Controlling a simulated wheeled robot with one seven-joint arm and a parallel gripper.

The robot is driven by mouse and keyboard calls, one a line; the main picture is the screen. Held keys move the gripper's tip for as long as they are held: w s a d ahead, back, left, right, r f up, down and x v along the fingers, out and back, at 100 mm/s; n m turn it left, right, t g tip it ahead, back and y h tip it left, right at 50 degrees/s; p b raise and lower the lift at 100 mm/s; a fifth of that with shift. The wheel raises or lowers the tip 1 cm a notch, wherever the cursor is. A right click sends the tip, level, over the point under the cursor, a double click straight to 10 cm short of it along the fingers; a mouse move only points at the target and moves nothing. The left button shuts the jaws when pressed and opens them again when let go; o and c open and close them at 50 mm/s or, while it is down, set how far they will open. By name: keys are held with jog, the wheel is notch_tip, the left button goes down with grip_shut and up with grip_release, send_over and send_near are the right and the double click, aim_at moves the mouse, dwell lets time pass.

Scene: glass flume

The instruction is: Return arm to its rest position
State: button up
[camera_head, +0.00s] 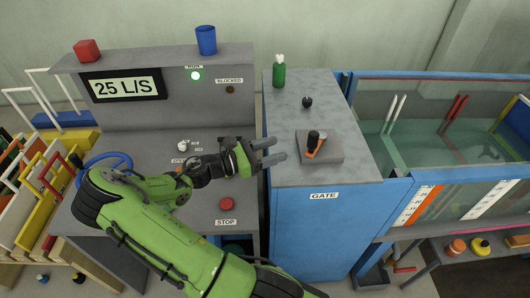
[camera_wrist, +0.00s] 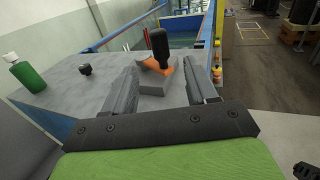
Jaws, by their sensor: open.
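My green arm reaches across the grey control desk in the head view. My gripper (camera_head: 269,151) is open and empty, its two grey fingers pointing right toward the gate cabinet (camera_head: 310,172). In the wrist view my gripper (camera_wrist: 160,90) has a clear gap between its fingers. Beyond them stands the gate lever (camera_head: 316,141), with a black knob and an orange part, on a grey block. The lever also shows in the wrist view (camera_wrist: 158,45). The fingers look apart from the lever.
A green bottle (camera_head: 279,72) and a black knob (camera_head: 307,102) are on the cabinet top. The desk holds a red stop button (camera_head: 227,203); its shelf holds a red block (camera_head: 87,50) and a blue cup (camera_head: 206,40). The glass flume (camera_head: 440,125) stands right. Racks crowd the left.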

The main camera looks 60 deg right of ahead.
jog(key=v, duration=0.2)
jog(key=shift+w+a, duration=0.2)
dwell(0.4)
jog(key=w+a+f+m+t+y, duration=0.1)
jog(key=w+a+m+t+y, duration=0.1)
jog(key=a+m+t+y, duration=0.4)
jog(key=w+a+f+m+t+y, duration=0.1)
jog(key=w+a+t+y, duration=0.15)
jog(key=a, duration=0.65)
jog(key=s+a+r+m+t+y, duration=0.1)
jog(key=s+a+r+t, duration=0.1)
jog(key=a, duration=0.4)
jog(key=s+a+r+m+t+y, duration=0.1)
jog(key=s+a+r+t+y, duration=0.1)
jog(key=a+r, duration=0.3)
jog(key=s+a+r+m+t+y+b, duration=0.1)
jog(key=s+a+r+t+y, duration=0.1)
jog(key=a+r+t, duration=0.2)
jog(key=a, duration=0.3)
jog(key=shift+s+t, duration=0.3)
jog(key=shift+t, duration=0.05)
